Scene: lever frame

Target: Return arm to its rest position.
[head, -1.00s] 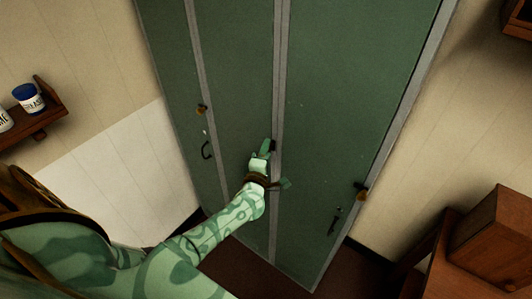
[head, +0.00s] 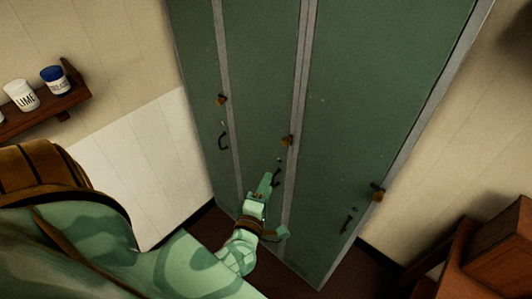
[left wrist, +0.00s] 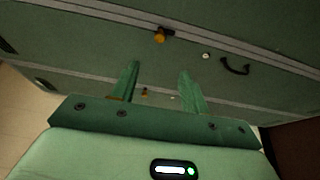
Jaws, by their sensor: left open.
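My left gripper (head: 273,205) is in front of the lower part of a green locker cabinet (head: 355,110), near its middle door. Its two fingers are spread and nothing shows between them; the left wrist view also shows the open fingers (left wrist: 159,82) with the locker doors beyond. A dark handle (head: 276,177) of the middle door is close to the upper finger; I cannot tell whether they touch. My green left arm comes in from the lower left. My right gripper is not in view.
The doors look closed, with brass-coloured latches (head: 287,140) and dark handles (head: 222,142). A wall shelf (head: 45,108) with a LIME jar (head: 21,95) and a blue-topped jar (head: 57,79) is at the left. Brown wooden furniture (head: 500,250) stands at the lower right.

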